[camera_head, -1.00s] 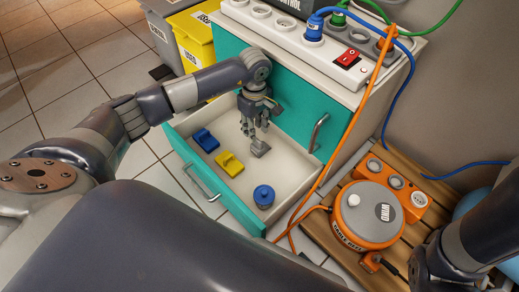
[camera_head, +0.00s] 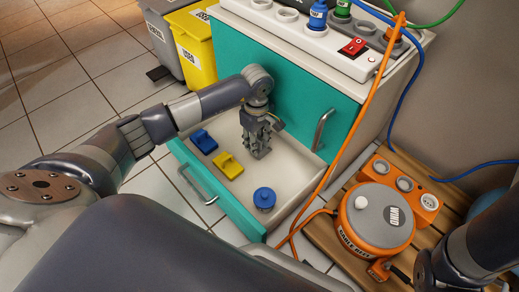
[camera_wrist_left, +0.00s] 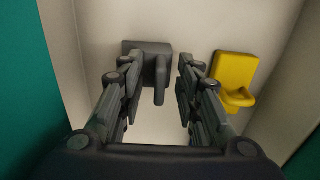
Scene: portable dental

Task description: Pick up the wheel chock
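A grey block with an upright tab, which I take for the wheel chock (camera_wrist_left: 147,62), lies on the floor of the open drawer (camera_head: 178,148). In the head view my left gripper (camera_head: 258,153) is low in the drawer and hides most of it. In the left wrist view the left gripper (camera_wrist_left: 160,85) is open, with one finger on each side of the tab. I cannot tell whether the fingers touch it. My right arm shows at the lower right of the head view; its gripper is out of frame.
A yellow block (camera_head: 229,166), a blue block (camera_head: 203,141) and a round blue piece (camera_head: 264,198) also lie in the drawer. The teal cabinet front (camera_head: 300,105) rises behind the gripper. An orange cable reel (camera_head: 375,218) sits on the wooden pallet at right.

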